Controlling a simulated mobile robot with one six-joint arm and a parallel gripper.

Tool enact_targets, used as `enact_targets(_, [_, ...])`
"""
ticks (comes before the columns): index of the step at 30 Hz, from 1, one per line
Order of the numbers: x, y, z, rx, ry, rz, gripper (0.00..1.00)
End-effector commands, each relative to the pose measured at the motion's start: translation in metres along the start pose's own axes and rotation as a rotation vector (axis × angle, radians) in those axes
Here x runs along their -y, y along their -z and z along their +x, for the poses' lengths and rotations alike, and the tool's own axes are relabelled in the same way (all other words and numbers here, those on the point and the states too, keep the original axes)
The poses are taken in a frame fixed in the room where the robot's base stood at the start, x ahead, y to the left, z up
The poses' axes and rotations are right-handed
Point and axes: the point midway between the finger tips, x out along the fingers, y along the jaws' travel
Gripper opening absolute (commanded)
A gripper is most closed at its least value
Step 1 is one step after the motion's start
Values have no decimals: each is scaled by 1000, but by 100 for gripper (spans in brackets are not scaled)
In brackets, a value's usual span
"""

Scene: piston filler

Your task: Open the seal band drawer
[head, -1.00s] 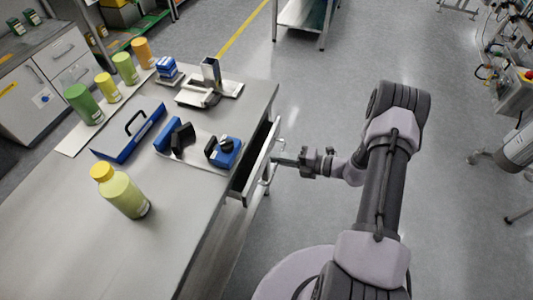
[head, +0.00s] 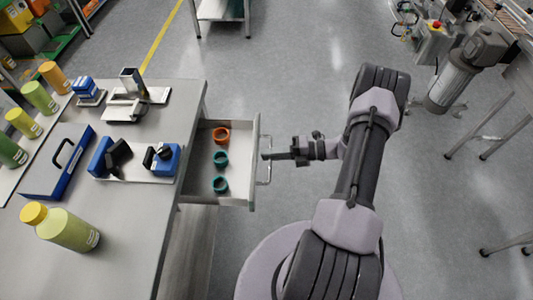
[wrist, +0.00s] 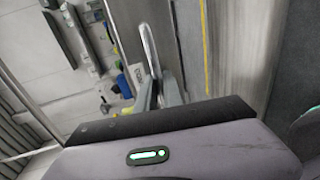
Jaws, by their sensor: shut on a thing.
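The seal band drawer (head: 237,192) stands pulled out from the right side of the workbench in the head view. Inside it lie an orange band (head: 221,135) and two teal bands (head: 220,170). Its metal bar handle (head: 265,170) is on the right face of the drawer. My gripper (head: 267,156) is shut on this handle, with my arm reaching in from the right.
The workbench (head: 125,235) carries a yellow-capped bottle (head: 65,227), a blue tray (head: 58,165), blue and black tools (head: 165,158) and a metal fixture (head: 130,95).

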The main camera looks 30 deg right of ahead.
Motion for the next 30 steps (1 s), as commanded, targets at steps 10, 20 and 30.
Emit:
enact_targets(10, [0,0,0,0,0,0,19])
enact_targets(20, [0,0,0,0,0,0,32])
enact_targets(30, [-2,-1,-21,3,0,-1,32])
